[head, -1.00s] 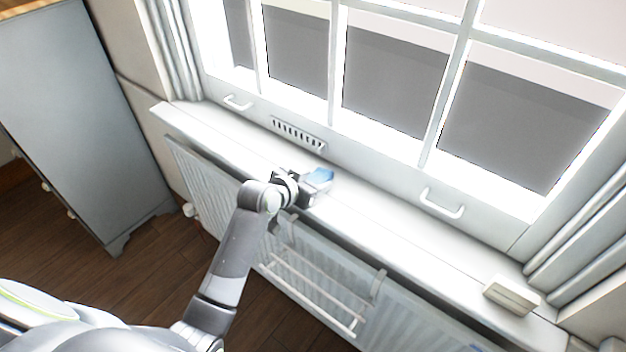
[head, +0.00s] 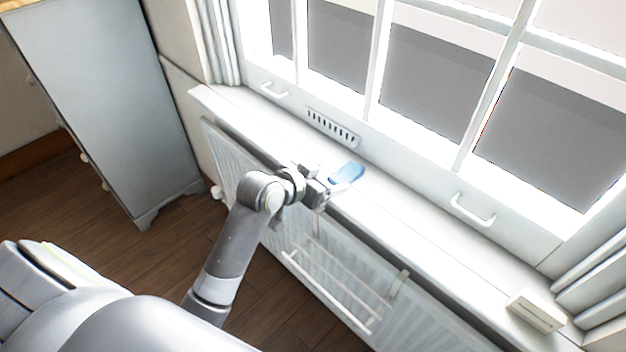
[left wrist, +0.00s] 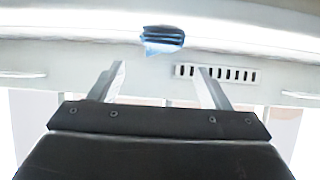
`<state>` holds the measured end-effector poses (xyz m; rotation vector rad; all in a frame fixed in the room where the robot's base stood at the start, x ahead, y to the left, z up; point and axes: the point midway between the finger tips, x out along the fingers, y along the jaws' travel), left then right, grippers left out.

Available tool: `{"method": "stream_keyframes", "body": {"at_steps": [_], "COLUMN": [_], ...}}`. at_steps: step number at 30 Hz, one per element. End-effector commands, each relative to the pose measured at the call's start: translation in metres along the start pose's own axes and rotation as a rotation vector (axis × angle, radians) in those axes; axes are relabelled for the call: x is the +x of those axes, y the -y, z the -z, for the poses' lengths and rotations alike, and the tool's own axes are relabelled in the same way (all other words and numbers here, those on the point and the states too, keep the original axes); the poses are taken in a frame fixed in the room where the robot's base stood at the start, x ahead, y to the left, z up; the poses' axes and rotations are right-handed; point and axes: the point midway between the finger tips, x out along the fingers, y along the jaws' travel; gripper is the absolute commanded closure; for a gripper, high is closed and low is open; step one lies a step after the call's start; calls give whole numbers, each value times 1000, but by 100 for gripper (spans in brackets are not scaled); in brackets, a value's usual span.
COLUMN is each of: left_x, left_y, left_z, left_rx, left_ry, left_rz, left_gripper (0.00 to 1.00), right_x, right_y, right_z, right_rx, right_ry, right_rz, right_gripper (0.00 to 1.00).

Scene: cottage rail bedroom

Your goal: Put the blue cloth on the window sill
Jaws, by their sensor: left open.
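The blue cloth (head: 347,174) lies folded on the white window sill (head: 412,222), near the middle of its length. My left gripper (head: 325,190) is just on the room side of the cloth, at the sill's front edge. In the left wrist view the cloth (left wrist: 163,38) is ahead of the two spread fingers (left wrist: 163,82), with a gap between, and nothing is held. The left gripper is open. My right gripper is not in view.
A radiator with a drying rack (head: 330,290) hangs below the sill. A small cream box (head: 536,312) sits at the sill's right end. The window frame has handles and a vent (head: 332,127). A grey cabinet (head: 105,100) stands at the left.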

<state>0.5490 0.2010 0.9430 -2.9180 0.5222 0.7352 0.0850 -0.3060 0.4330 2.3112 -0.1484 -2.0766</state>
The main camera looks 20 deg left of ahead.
Motion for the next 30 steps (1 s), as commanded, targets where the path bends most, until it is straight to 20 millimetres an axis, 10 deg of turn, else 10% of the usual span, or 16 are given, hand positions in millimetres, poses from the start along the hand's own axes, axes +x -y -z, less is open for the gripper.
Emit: {"method": "stream_keyframes", "body": {"at_steps": [10, 30], "left_x": [-44, -50], "left_y": [0, 0], "left_z": [0, -6], "left_rx": [1, -4], "left_ry": [-1, 13], "left_rz": [0, 4], "left_gripper": [30, 30], "right_x": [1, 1], "right_y": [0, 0], "right_z": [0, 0], "right_rx": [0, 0], "right_ry": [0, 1], "right_rz": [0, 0], "right_gripper": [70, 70]}}
